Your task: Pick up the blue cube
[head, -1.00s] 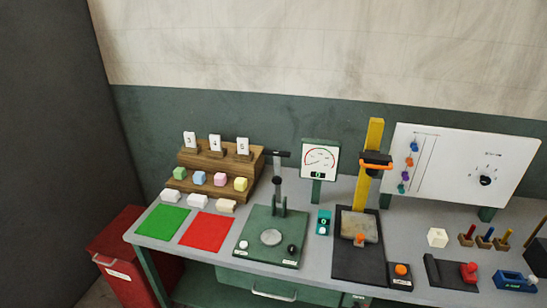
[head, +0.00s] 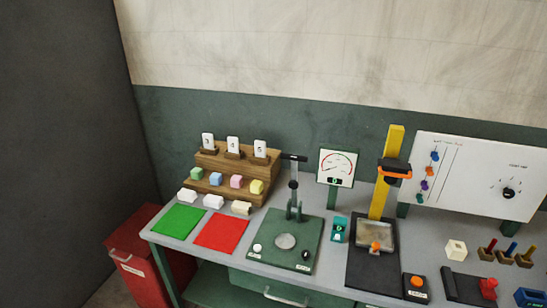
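The blue cube (head: 215,179) sits on the lower step of the wooden stand (head: 226,160) at the back left of the bench. It is between a green cube (head: 196,173) on its left and a pink cube (head: 236,182) on its right. A yellow cube (head: 257,187) is at the right end of the same step. Neither of my grippers shows in the head view.
A red bin (head: 150,257) is at the bench's left.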

